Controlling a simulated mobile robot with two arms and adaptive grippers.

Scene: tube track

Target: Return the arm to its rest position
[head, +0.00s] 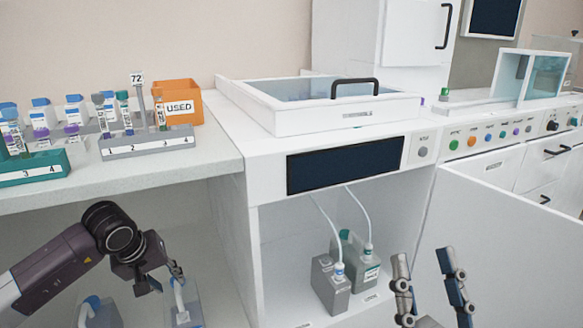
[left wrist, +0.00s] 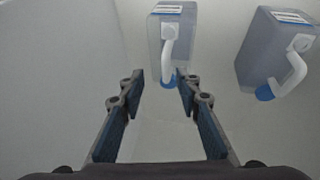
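My left arm comes in from the left in the head view, below the left bench. Its gripper (head: 157,277) is just above a clear container with a white handle (head: 184,305). In the left wrist view the gripper's two fingers (left wrist: 160,88) are apart, with nothing clamped between them. That container (left wrist: 172,35) with a white handle and blue cap lies just beyond the fingertips; whether they touch it I cannot tell. My right gripper (head: 430,262) is at the lower right of the head view, fingers apart and empty, in front of the open cabinet.
A second container (left wrist: 275,50) stands to the right in the left wrist view. The left bench (head: 215,160) overhangs my left arm and carries tube racks and an orange bin (head: 180,95). Two jugs (head: 330,285) with hoses stand in the cabinet. An open white door (head: 510,235) is at right.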

